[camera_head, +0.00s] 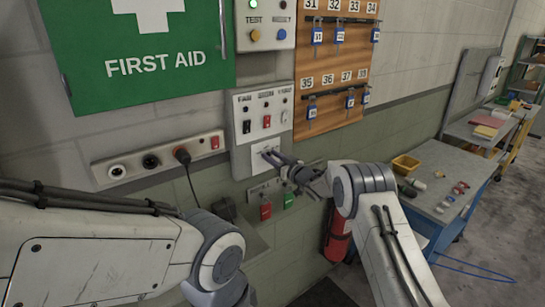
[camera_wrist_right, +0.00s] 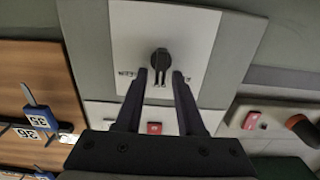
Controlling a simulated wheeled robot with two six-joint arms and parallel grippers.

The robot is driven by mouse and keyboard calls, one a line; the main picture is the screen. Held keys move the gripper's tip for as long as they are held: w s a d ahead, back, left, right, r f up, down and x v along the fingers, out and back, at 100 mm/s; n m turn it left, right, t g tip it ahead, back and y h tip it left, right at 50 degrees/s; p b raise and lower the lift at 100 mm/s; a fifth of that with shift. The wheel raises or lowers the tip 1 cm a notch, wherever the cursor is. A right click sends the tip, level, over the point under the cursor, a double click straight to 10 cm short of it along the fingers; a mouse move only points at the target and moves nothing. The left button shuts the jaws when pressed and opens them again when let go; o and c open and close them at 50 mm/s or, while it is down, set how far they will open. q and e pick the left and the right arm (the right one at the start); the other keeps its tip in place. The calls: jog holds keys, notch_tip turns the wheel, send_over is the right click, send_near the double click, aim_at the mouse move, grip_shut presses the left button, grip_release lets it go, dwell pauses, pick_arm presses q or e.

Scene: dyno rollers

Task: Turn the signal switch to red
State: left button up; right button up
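The signal switch is a black knob (camera_wrist_right: 160,59) with a pointer on a white plate (camera_wrist_right: 205,25); in the right wrist view the pointer extends down the picture. Label lettering shows on both sides of it, partly covered by the fingers. My left gripper is out of view; only my left arm shows.
Above the plate is a box of rocker switches (camera_head: 266,121). A socket strip (camera_head: 160,157) with a plugged cable lies left. Red (camera_head: 265,211) and green (camera_head: 288,200) tags hang below. A key board (camera_head: 335,65) is above right, and a cluttered workbench (camera_head: 440,165) stands right.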

grip_shut()
jog(key=shift+f, duration=0.15)
